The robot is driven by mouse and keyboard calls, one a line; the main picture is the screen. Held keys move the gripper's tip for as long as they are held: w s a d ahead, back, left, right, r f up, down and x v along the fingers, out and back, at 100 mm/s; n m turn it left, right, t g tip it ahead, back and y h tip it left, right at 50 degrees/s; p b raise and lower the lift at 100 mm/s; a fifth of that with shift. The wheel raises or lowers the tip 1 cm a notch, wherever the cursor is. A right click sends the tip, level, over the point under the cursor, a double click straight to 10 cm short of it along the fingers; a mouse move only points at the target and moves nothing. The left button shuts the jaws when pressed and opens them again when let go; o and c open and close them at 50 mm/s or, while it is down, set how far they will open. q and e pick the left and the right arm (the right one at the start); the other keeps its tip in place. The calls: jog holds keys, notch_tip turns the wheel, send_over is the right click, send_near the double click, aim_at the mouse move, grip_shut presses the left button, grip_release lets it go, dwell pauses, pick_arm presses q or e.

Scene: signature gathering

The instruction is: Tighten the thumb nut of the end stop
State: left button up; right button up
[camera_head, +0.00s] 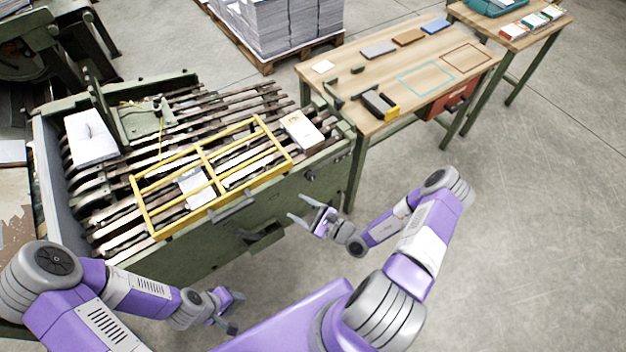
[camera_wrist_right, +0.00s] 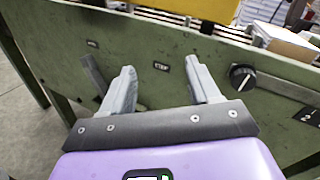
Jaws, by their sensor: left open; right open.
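A green upright bracket on a plate (camera_head: 140,122), which may be the end stop, stands at the far left of the slatted bed. I cannot make out a thumb nut on it. My right gripper (camera_head: 296,206) is open and empty in front of the green machine's front panel, well away from that bracket. In the right wrist view its two grey fingers (camera_wrist_right: 160,72) are spread with nothing between them and point at the panel. My left gripper (camera_head: 236,312) is open and empty, low in front of the machine near my body.
A yellow guard frame (camera_head: 205,157) lies over the slats. White paper stacks sit on the bed at left (camera_head: 90,140) and right (camera_head: 304,132). A black knob (camera_wrist_right: 242,77) is on the panel.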

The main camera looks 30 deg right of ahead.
aim_at(312, 179)
jog(key=w+d+f+m+t+h, duration=0.1)
jog(key=d+m+t+h, duration=0.1)
jog(key=d+m+h, duration=0.5)
jog(key=w+n, duration=0.1)
jog(key=w, duration=0.1)
jog(key=w+d+n+b, duration=0.1)
jog(key=w, duration=0.2)
jog(key=w+d+b, duration=0.1)
jog(key=w, duration=0.1)
jog(key=shift+w+f+n+y, duration=0.1)
jog(key=shift+w+n+y, duration=0.1)
jog(key=shift+n+y, duration=0.15)
jog(key=shift+c, duration=0.4)
jog(key=c, duration=1)
